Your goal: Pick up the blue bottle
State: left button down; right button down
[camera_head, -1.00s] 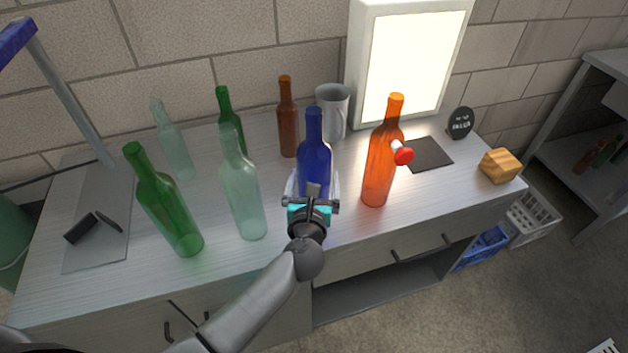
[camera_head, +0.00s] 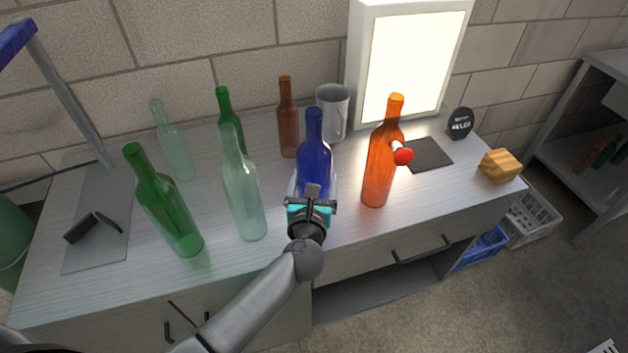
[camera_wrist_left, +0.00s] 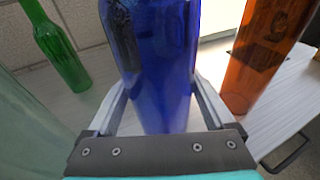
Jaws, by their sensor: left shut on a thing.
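The blue bottle (camera_head: 314,158) stands upright near the middle of the bench. It also fills the centre of the left wrist view (camera_wrist_left: 160,70). My left gripper (camera_head: 312,192) reaches it from the front and is shut on the bottle, with one finger along each side in the wrist view (camera_wrist_left: 158,105). The bottle's foot is partly hidden behind the gripper, and I cannot tell whether it touches the bench. My right gripper is not in view.
An orange bottle (camera_head: 380,160) stands close on the right, a pale clear bottle (camera_head: 243,190) on the left. Green bottles (camera_head: 168,212) stand farther left. A lit panel (camera_head: 415,65) stands at the back.

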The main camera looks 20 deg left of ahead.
pick_arm(q)
jog(key=shift+r, duration=0.15)
notch_tip(320, 180, up, 20)
jog(key=p, duration=0.8)
jog(key=shift+p, duration=0.35)
